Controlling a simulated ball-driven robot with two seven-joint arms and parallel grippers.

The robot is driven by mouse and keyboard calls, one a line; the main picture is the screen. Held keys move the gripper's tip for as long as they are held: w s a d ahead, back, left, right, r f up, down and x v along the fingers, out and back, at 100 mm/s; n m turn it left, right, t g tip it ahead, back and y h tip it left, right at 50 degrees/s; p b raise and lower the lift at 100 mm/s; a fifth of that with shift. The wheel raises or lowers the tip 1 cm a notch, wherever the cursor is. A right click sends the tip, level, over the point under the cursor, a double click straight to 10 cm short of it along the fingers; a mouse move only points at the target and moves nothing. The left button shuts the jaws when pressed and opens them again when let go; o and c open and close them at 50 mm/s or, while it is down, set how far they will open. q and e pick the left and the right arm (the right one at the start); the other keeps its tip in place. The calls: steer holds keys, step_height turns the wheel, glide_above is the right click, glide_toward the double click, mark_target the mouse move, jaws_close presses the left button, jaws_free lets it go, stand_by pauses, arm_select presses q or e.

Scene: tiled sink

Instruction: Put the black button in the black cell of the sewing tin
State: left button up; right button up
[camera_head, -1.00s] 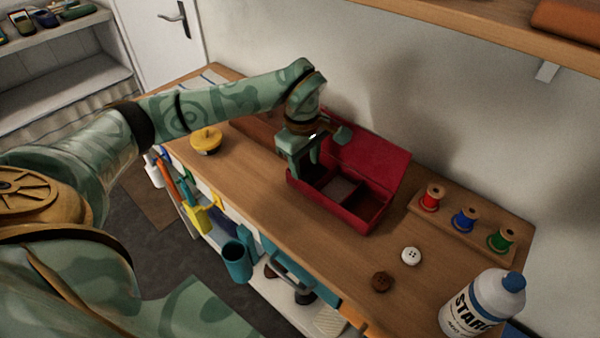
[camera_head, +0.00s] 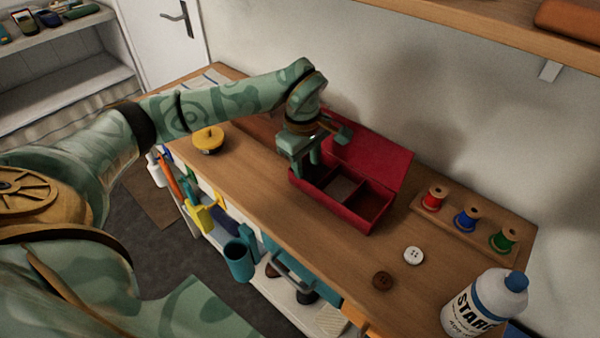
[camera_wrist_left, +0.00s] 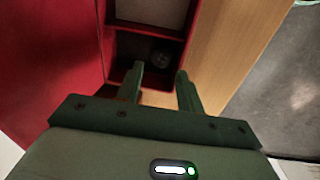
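The red sewing tin (camera_head: 345,215) stands on the wooden top with its lid open toward the wall. My left gripper (camera_head: 312,168) is over its left end, pointing down. In the left wrist view the dark cell (camera_wrist_left: 133,50) holds a small dark round button (camera_wrist_left: 160,57), which looks like the black button. My left gripper's fingers (camera_wrist_left: 160,84) are apart, with nothing between them, and the button lies beyond their tips. A pale cell (camera_head: 341,188) is in the middle and a brown cell (camera_head: 370,205) at the right. My right gripper is out of view.
A white button (camera_head: 413,256) and a brown button (camera_head: 382,280) lie in front of the tin. A rack with thread spools (camera_head: 465,218), a starch bottle (camera_head: 484,305) and a yellow-topped round object (camera_head: 208,138) stand on the worktop (camera_head: 262,195).

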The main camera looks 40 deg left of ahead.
mark_target(306, 178)
arm_select(q)
steer(key=shift+w+d+r+g+p, duration=0.1)
steer(key=shift+w+r+g+p, duration=0.2)
steer(key=shift+r+p, duration=0.3)
steer(key=shift+w+d+r+g+p, duration=0.15)
steer(key=shift+r+g+p, duration=0.15)
steer(key=shift+r+p, duration=0.2)
step_height(306, 178, up, 6)
steer(key=s+p, duration=0.1)
steer(key=shift+a+p, duration=0.3)
steer(key=shift+p, duration=0.05)
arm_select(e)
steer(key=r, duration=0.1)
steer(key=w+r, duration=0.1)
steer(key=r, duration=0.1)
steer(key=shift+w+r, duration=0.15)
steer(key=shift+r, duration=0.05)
arm_select(q)
steer(key=shift+r, duration=0.15)
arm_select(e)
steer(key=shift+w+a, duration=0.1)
